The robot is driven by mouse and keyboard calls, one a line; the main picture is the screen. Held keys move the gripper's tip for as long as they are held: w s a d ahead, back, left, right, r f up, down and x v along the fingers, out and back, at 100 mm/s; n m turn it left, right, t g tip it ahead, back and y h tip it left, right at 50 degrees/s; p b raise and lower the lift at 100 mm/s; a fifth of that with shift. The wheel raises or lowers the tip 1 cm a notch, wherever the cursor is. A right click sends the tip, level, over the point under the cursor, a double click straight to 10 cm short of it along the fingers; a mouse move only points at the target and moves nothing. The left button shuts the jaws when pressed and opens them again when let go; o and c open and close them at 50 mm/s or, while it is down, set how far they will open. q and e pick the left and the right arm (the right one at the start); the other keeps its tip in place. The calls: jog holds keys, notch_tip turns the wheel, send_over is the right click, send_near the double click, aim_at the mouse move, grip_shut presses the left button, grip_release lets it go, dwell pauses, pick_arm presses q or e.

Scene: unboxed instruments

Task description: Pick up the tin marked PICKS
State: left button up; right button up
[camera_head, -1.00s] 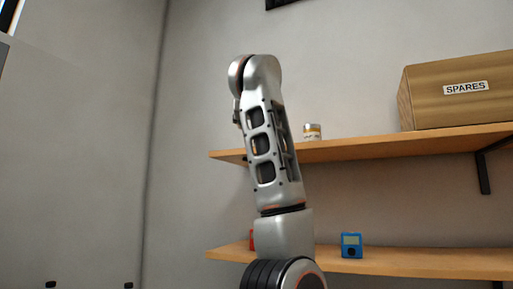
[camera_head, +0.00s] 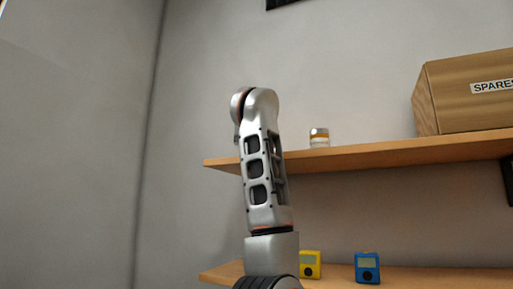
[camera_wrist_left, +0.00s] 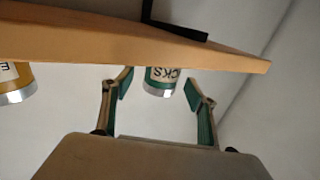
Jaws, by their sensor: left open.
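The tin marked PICKS (camera_wrist_left: 160,80) is green and white with a silver rim. It stands on the upper wooden shelf and shows upside down in the left wrist view. My left gripper (camera_wrist_left: 159,83) is open, with one finger on each side of the tin in the picture. A gap shows on both sides; I cannot tell how deep the tin is between the fingers. In the head view my arm rises in front of the shelf; the fingers and the PICKS tin cannot be made out there. My right gripper is not in view.
A second tin, with a yellow-orange band (camera_head: 319,138), stands beside it on the upper shelf (camera_head: 380,156); it also shows in the left wrist view (camera_wrist_left: 14,82). A wooden SPARES box (camera_head: 465,95) is farther right. Yellow (camera_head: 310,264) and blue (camera_head: 367,268) devices stand on the lower shelf.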

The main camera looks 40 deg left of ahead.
pick_arm(q)
jog(key=x, duration=0.3)
jog(key=shift+a+f+p, duration=0.1)
jog(key=shift+a+p, duration=0.1)
jog(key=shift+p, duration=0.15)
jog(key=shift+d, duration=0.1)
jog(key=shift+c, duration=0.5)
jog(key=c, duration=1.2)
